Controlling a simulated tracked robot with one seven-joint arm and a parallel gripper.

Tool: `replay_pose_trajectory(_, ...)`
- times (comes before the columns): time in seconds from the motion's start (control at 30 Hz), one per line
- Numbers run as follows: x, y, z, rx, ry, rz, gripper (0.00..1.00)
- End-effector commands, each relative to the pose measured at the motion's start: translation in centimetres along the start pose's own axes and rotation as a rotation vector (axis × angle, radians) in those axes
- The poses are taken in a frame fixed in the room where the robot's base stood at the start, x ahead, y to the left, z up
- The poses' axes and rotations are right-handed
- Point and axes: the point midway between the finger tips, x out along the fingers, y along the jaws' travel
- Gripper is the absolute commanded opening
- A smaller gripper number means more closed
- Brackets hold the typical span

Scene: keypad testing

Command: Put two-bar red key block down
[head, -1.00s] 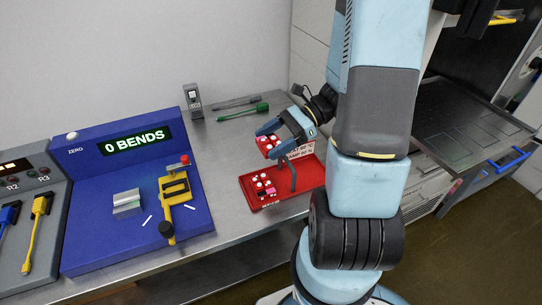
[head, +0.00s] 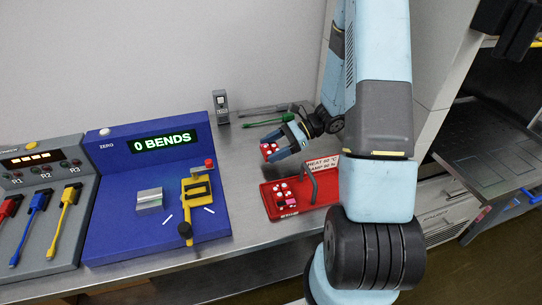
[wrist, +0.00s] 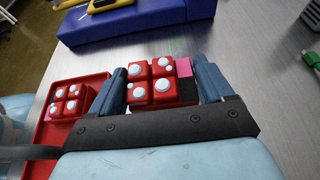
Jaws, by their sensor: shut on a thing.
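A red key block with white round dots (head: 268,150) is between the fingers of my gripper (head: 276,146), which is shut on it. In the wrist view the held block (wrist: 154,84) shows four red keys, with a pink patch and a dark patch along its right side. I cannot make out two bars on it. It is over bare metal bench behind the red tray (head: 326,190); whether it touches the bench I cannot tell. A similar red key block (head: 284,196) sits in the tray's left part.
A blue console (head: 110,225) reading "0 BENDS" stands left of the gripper. A green-handled tool (head: 270,121) and a small grey switch box (head: 220,106) are behind it. The tray carries a grey frame (head: 312,184) and a sign (head: 322,163). Bare bench (head: 240,165) lies between console and tray.

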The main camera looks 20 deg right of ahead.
Motion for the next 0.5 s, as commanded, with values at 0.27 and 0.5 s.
replay_pose_trajectory(0.27, 0.6, -0.9, -1.0, 0.000, 0.000, 0.002, 0.50)
replay_pose_trajectory(0.5, 1.6, -0.8, -3.4, 0.001, -0.001, 0.001, 0.50)
